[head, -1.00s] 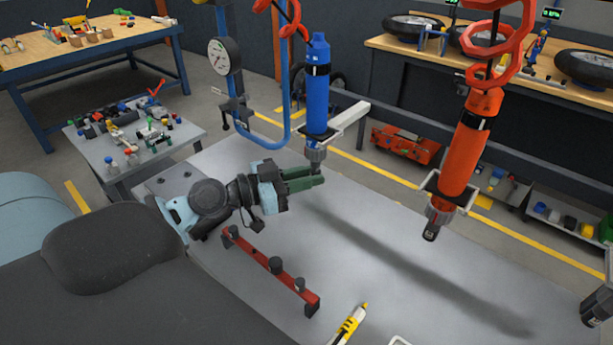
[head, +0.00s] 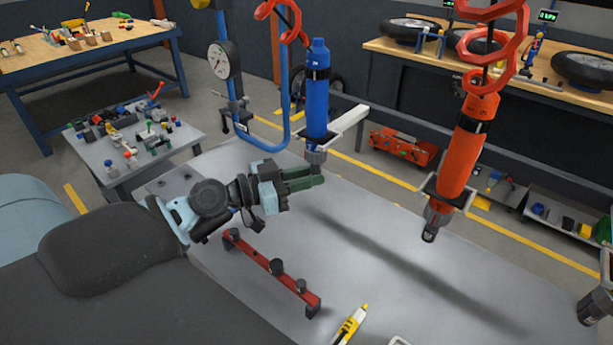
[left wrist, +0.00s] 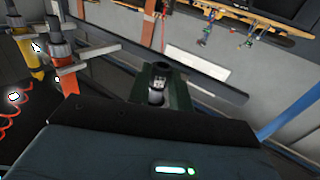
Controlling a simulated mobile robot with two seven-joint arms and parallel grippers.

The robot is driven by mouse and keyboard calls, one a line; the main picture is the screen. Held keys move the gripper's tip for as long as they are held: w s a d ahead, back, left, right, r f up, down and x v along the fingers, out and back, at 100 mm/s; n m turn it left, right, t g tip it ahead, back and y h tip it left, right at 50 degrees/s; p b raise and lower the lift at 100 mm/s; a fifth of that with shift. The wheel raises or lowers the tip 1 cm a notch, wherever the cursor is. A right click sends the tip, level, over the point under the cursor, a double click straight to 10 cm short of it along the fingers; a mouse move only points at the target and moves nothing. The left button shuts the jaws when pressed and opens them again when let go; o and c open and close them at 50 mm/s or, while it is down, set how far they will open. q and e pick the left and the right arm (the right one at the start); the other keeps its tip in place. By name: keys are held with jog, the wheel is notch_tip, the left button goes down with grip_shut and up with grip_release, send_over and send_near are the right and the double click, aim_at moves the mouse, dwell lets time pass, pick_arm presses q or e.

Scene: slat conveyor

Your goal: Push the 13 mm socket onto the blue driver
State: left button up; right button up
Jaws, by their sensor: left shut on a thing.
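The blue driver (head: 317,95) hangs nose down in a pale bracket in the head view. My left gripper (head: 318,180) reaches in from the left, with its green jaws just under the driver's grey nose (head: 316,157). In the left wrist view, the green jaws (left wrist: 161,88) are shut on a small dark socket (left wrist: 158,84). Its size mark is not readable. A small dark piece shows between jaws and nose, but I cannot tell whether socket and nose touch. A red rail (head: 258,259) with several dark sockets lies on the grey table below. My right gripper is not in view.
An orange driver (head: 462,150) hangs to the right; it also shows in the left wrist view (left wrist: 64,62). A blue tube frame with a gauge (head: 218,60) stands left of the blue driver. A yellow-black tool (head: 348,326) lies at the front. The table's middle (head: 400,260) is clear.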

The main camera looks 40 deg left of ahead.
pick_arm(q)
jog(key=shift+r, duration=0.25)
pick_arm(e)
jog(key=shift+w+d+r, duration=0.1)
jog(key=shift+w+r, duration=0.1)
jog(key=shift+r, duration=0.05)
pick_arm(q)
jog(key=o, duration=1.4)
jog(key=shift+c, duration=0.2)
jog(key=b+v, duration=0.2)
jog(key=v, duration=0.5)
jog(key=shift+s+a, duration=0.25)
jog(key=shift+s, duration=0.05)
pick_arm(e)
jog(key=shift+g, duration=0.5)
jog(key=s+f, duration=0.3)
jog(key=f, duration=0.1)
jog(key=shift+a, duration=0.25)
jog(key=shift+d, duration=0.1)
